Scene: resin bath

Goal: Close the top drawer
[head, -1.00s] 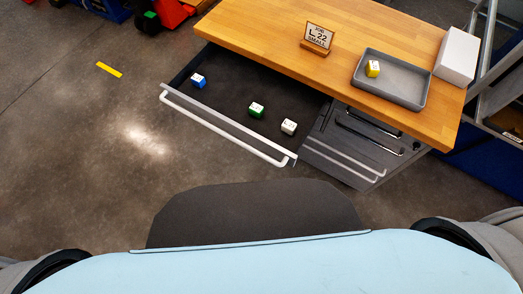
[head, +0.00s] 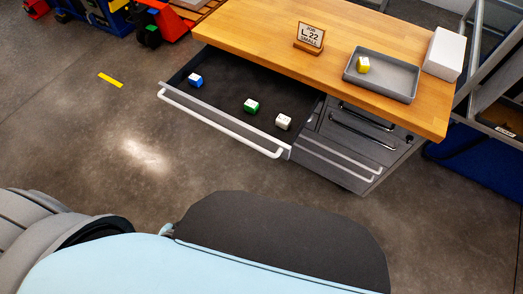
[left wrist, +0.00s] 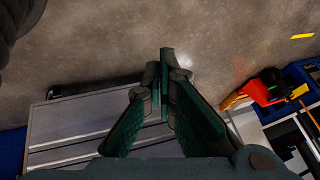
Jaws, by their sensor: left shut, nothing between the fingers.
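The top drawer (head: 226,111) stands pulled out from under the wooden worktop in the head view. Its long pale handle (head: 215,123) runs along the front edge. A blue-and-white cube (head: 195,80), a green-and-white cube (head: 251,105) and a white cube (head: 283,122) lie inside it. My left gripper (left wrist: 164,78) shows only in the left wrist view, shut and empty, with floor beyond its tips. Grey cabinet surfaces (left wrist: 80,125) show at the left of that view; I cannot tell which part they are. My right gripper is in neither current view.
Lower drawers (head: 345,155) look shut. On the worktop (head: 255,33) are a sign (head: 309,38), a grey tray (head: 385,88) with a yellow cube (head: 363,65), and a white box (head: 443,53). A red pallet truck (head: 168,20) stands at the back left. The floor before the drawer is clear.

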